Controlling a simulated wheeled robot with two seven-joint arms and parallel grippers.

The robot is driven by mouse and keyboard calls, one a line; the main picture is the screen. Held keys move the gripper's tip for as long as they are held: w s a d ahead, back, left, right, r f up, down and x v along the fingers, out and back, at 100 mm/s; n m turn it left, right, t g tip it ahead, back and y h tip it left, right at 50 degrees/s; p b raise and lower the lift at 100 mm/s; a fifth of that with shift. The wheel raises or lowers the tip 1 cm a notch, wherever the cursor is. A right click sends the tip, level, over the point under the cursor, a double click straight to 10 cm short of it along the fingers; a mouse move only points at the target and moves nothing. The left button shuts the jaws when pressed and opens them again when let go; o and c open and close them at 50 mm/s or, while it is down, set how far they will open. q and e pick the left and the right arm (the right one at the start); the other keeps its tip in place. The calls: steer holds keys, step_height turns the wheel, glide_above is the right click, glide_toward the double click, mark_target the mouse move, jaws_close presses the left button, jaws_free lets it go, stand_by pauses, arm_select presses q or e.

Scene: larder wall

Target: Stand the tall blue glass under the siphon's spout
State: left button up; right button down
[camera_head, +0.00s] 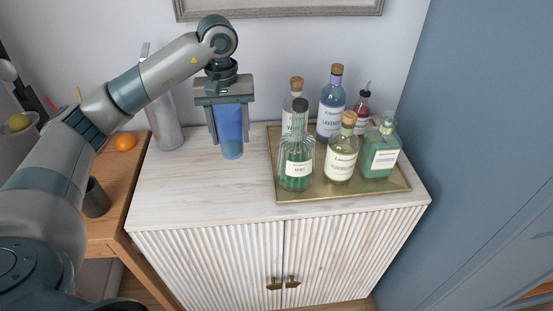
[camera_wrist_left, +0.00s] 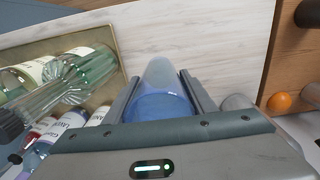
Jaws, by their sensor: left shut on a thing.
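The tall blue glass (camera_head: 231,135) is upright at the back of the white wooden cabinet top. My left gripper (camera_head: 228,112) reaches down from above and is shut on the blue glass, with a finger on each side. In the left wrist view the blue glass (camera_wrist_left: 162,92) shows between the two fingers (camera_wrist_left: 165,90). I cannot tell whether its base touches the cabinet top. The grey metal siphon (camera_head: 166,122) stands to its left at the back, partly hidden behind my left arm. Its spout is not clear. My right gripper is not in view.
A brass tray (camera_head: 290,198) with several bottles, including a green one (camera_head: 297,160), fills the cabinet's right side. A lower wooden table with an orange (camera_head: 124,141) and a dark cup (camera_head: 96,198) stands left. The cabinet top's front left (camera_head: 190,195) is clear.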

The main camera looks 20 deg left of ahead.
mark_target(233, 150)
arm_select(q)
steer(key=shift+f, duration=0.1)
step_height(233, 150, down, 5)
steer(key=shift+r+p, duration=0.15)
steer(key=shift+p, duration=0.8)
steer(key=shift+w+f, duration=0.1)
steer(key=shift+f, duration=0.45)
step_height(233, 150, down, 4)
steer(key=shift+r+p, duration=0.25)
steer(key=shift+p, duration=0.6)
steer(key=shift+f, duration=0.3)
steer(key=shift+f, duration=0.15)
